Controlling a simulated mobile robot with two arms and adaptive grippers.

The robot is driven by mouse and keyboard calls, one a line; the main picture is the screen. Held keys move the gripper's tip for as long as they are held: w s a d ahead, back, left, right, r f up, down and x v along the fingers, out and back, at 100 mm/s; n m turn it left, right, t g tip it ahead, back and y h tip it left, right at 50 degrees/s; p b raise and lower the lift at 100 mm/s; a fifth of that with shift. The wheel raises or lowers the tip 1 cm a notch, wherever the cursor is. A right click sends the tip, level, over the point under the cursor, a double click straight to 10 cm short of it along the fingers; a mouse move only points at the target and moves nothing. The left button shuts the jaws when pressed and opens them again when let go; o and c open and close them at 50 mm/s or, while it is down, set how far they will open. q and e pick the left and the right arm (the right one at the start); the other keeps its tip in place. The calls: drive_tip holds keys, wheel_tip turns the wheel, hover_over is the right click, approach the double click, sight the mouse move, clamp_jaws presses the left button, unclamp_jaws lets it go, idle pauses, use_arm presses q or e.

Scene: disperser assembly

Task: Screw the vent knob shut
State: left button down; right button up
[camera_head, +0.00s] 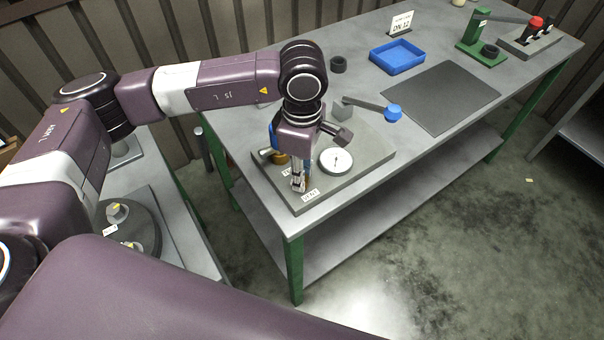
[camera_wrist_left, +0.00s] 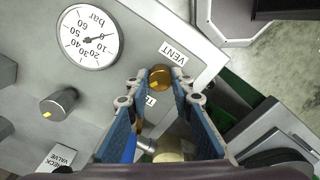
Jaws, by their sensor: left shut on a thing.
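The brass vent knob (camera_wrist_left: 159,80) shows in the left wrist view, beside the "VENT" label (camera_wrist_left: 179,53) on the grey plate (camera_wrist_left: 200,25). My left gripper (camera_wrist_left: 159,79) is shut on the knob, with its blue-padded fingers on either side of it. In the head view my left gripper (camera_head: 298,186) points down at the near corner of the grey plate (camera_head: 345,181), close to the same label (camera_head: 310,195). The fingers largely hide the knob there. My right gripper is not in view.
A round pressure gauge (camera_head: 336,160) stands on the plate, its needle near 0 in the left wrist view (camera_wrist_left: 90,37). A lever with a blue end (camera_head: 393,112) sticks out to the right. A dark mat (camera_head: 440,97) and a blue tray (camera_head: 397,58) lie farther back.

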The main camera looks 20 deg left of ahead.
use_arm(q)
drive_tip(key=c, duration=1.7)
unclamp_jaws()
drive_tip(key=shift+r, duration=0.1)
wheel_tip(320, 180, up, 12)
drive_tip(key=shift+f, duration=0.1)
